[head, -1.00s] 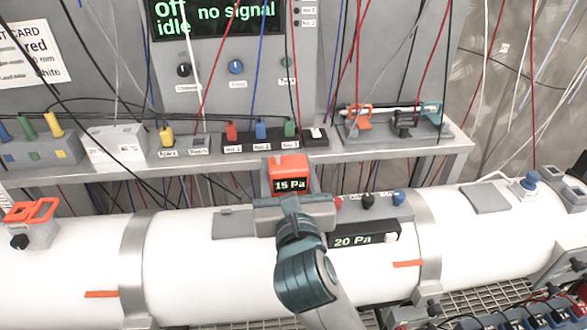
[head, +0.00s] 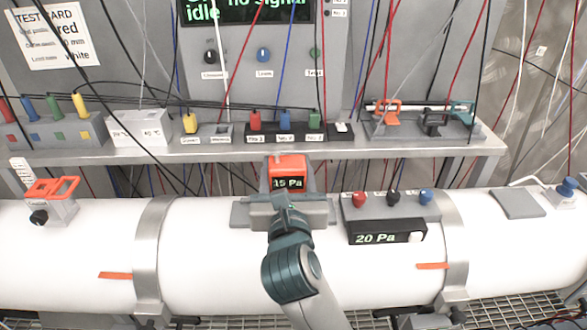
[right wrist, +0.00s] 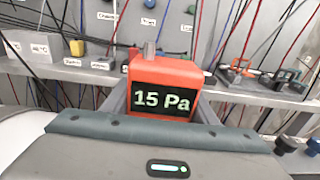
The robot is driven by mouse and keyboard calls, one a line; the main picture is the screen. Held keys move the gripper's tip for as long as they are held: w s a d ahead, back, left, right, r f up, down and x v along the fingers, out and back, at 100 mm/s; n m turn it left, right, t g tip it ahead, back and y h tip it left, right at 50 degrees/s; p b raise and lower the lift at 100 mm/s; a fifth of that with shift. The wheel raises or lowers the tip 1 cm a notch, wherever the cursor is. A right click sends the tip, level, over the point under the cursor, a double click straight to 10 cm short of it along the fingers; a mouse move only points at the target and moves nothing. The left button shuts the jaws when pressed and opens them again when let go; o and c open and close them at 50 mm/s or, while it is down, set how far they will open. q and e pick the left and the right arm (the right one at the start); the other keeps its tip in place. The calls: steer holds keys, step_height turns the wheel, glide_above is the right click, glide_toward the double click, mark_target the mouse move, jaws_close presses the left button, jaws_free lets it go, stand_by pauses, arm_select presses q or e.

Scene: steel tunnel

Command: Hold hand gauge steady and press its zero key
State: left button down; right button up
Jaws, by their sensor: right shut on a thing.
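The hand gauge (head: 287,172) is an orange box with a dark screen reading 15 Pa. It is upright above the white tube, and its screen also shows in the right wrist view (right wrist: 162,101). A small grey stub stands on its top; I cannot tell whether this is the zero key. My right gripper (head: 287,197) is shut on the gauge at its lower part, and its wide body hides the gauge's bottom. My left gripper is not in the head view.
The white tube (head: 205,285) runs across the front, with metal bands. A black 20 Pa readout (head: 386,236) and a panel of red, black and blue knobs (head: 393,207) sit right of the gauge. Behind is a shelf (head: 350,151) with coloured plugs and hanging cables.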

steer(key=shift+w+a+f+b, duration=0.3)
steer(key=shift+w+a+f, duration=0.05)
steer(key=shift+a+f, duration=0.15)
steer(key=shift+f+b, duration=0.35)
steer(key=shift+f, duration=0.3)
stand_by(0.4)
stand_by(5.8)
steer(key=o, duration=1.3)
steer(key=shift+c, duration=0.2)
steer(key=shift+s, duration=0.1)
